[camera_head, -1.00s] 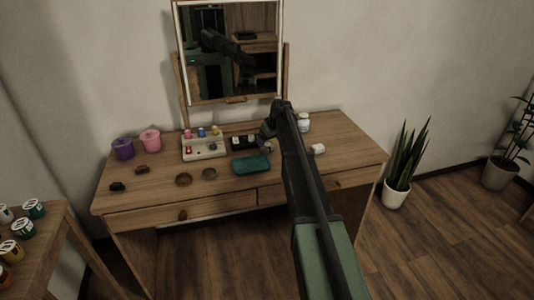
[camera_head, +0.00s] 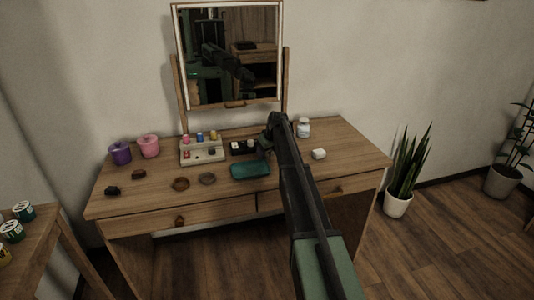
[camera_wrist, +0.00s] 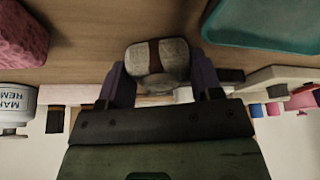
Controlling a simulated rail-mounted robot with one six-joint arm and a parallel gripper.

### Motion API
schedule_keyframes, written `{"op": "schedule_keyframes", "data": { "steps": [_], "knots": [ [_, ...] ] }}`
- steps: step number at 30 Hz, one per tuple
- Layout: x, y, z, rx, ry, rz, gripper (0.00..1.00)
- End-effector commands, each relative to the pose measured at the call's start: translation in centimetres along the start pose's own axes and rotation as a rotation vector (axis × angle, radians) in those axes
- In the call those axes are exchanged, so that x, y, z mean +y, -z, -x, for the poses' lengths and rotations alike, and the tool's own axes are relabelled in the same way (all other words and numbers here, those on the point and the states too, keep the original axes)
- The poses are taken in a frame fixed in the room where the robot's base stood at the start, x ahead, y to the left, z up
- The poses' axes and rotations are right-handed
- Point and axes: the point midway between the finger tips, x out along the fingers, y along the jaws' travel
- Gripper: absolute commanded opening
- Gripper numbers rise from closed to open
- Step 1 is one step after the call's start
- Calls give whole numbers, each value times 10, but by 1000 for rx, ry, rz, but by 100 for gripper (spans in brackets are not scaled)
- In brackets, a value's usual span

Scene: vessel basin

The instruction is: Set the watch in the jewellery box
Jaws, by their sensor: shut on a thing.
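My gripper (camera_head: 266,143) is over the back middle of the dressing table. In the wrist view its two fingers (camera_wrist: 160,77) are shut on a pale, rounded piece with a brown band across its middle (camera_wrist: 156,57), which looks like the watch on a cushion. In the head view the arm largely hides it. A black box with white pieces in it (camera_head: 243,149) sits just left of the gripper and may be the jewellery box. Its right end is partly hidden by the gripper, and I cannot tell whether the watch touches it.
A white organiser with small coloured bottles (camera_head: 203,153) stands left of the black box. A teal tray (camera_head: 250,171) lies in front.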

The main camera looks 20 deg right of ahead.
Motion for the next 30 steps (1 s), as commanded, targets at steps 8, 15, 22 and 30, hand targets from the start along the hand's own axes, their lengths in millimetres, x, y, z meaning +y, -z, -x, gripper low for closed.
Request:
{"op": "schedule_keyframes", "data": {
  "steps": [8,15,22,30],
  "knots": [
    [0,6,14,0,0,0,31],
    [0,27,64,0,0,0,31],
    [0,60,144,0,0,0,31],
    [0,77,187,0,0,0,31]
  ]
}}
